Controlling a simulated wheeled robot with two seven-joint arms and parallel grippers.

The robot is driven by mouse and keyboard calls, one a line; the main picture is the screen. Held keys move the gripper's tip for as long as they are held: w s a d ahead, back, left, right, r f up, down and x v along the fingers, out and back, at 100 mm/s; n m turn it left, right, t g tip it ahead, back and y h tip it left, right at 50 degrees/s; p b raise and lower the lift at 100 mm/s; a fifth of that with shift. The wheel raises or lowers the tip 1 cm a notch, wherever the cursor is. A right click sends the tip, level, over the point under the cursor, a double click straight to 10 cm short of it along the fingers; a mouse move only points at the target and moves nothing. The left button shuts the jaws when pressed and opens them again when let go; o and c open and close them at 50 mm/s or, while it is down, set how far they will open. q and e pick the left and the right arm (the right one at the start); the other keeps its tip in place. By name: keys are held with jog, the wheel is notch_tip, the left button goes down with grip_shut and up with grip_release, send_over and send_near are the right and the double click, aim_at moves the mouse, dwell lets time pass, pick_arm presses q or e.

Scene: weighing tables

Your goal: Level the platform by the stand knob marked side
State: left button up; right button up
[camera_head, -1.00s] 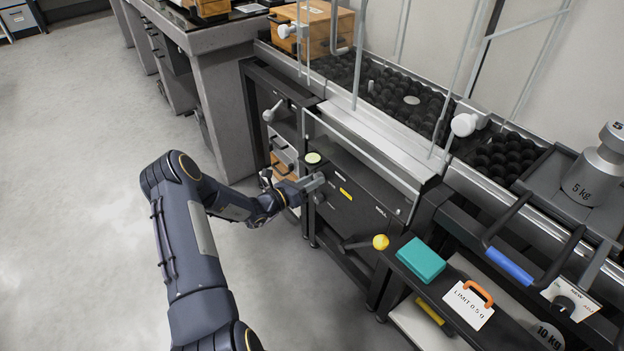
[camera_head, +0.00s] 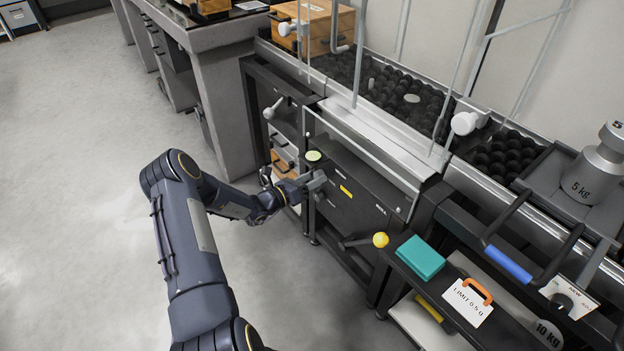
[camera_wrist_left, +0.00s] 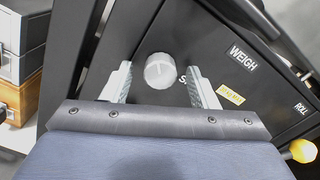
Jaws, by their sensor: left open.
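The dark stand (camera_head: 352,206) has a pale round knob (camera_wrist_left: 160,70) on its front panel. In the left wrist view the knob sits between the two fingers of my open left gripper (camera_wrist_left: 160,86), with a gap visible on each side. A marking starting with "S" is beside the knob, partly hidden by the right finger. In the head view my left gripper (camera_head: 318,179) is at the panel's upper left and hides the knob. A pale green disc (camera_head: 314,156) is on the stand's top left corner, its detail too small to read. My right gripper is not in view.
The panel also bears the words WEIGH (camera_wrist_left: 243,58) and ROLL, and a yellow label (camera_wrist_left: 230,93). A yellow ball-ended lever (camera_head: 380,240) sticks out at lower right, near a teal block (camera_head: 420,257). Open floor lies to the left.

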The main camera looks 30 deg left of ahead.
pick_arm(q)
jog(key=shift+s, duration=0.1)
jog(key=p+v, duration=0.2)
jog(key=v, duration=0.5)
jog(key=shift+s+a, duration=0.15)
jog(key=shift+s, duration=0.15)
